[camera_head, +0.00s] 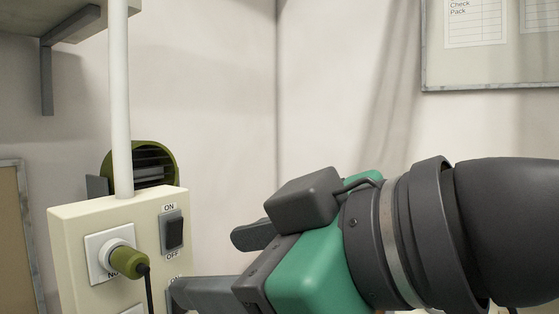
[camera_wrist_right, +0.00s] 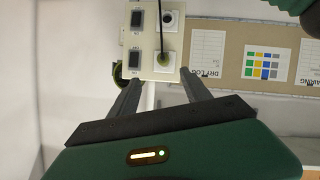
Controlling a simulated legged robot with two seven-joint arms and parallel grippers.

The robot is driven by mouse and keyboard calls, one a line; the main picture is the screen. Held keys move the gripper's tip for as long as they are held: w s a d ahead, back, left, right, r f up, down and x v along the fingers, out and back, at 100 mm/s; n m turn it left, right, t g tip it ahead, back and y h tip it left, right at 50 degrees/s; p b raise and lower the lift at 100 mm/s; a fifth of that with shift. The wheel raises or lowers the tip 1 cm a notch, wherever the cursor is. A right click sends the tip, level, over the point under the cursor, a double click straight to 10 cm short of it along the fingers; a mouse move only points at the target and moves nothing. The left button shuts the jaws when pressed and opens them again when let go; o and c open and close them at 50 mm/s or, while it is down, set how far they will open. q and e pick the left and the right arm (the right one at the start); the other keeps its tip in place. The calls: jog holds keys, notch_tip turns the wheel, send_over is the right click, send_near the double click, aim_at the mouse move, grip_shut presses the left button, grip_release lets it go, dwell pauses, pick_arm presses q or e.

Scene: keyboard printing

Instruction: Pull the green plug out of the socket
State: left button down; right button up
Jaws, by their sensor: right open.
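The green plug (camera_head: 128,262) sits in the upper white socket (camera_head: 97,245) on a cream box, with a black cord hanging from it. In the right wrist view the plug (camera_wrist_right: 163,58) shows end-on, its cord running up the picture. My right gripper (camera_head: 205,266) is open and empty, its fingers reaching from the right toward the box, apart from the plug. In the right wrist view its fingertips (camera_wrist_right: 162,76) spread to either side below the plug. My left gripper is not seen.
The cream box (camera_head: 68,240) carries an ON/OFF switch (camera_head: 174,232) right of the plug, close to the right fingers. A second socket (camera_wrist_right: 171,19) shows in the wrist view. A white pipe (camera_head: 119,100) rises from the box, before an olive round vent (camera_head: 168,155).

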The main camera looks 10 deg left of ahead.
jog(key=p, duration=0.1)
send_near(139, 265)
jog(key=p+x, duration=0.3)
jog(key=x, duration=0.6)
jog(key=shift+w+p, duration=0.1)
jog(key=shift+p, duration=0.2)
jog(key=shift+w+a+f, duration=0.2)
jog(key=shift+w+a, duration=0.05)
jog(key=shift+a, duration=0.4)
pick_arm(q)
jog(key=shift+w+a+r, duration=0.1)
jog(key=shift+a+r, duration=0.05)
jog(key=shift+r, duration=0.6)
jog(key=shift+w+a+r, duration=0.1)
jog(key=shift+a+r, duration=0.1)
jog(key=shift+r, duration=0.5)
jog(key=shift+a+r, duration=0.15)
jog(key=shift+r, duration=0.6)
pick_arm(e)
jog(key=shift+d, duration=0.1)
grip_shut()
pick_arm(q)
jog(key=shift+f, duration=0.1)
pick_arm(e)
jog(key=shift+s, duration=0.1)
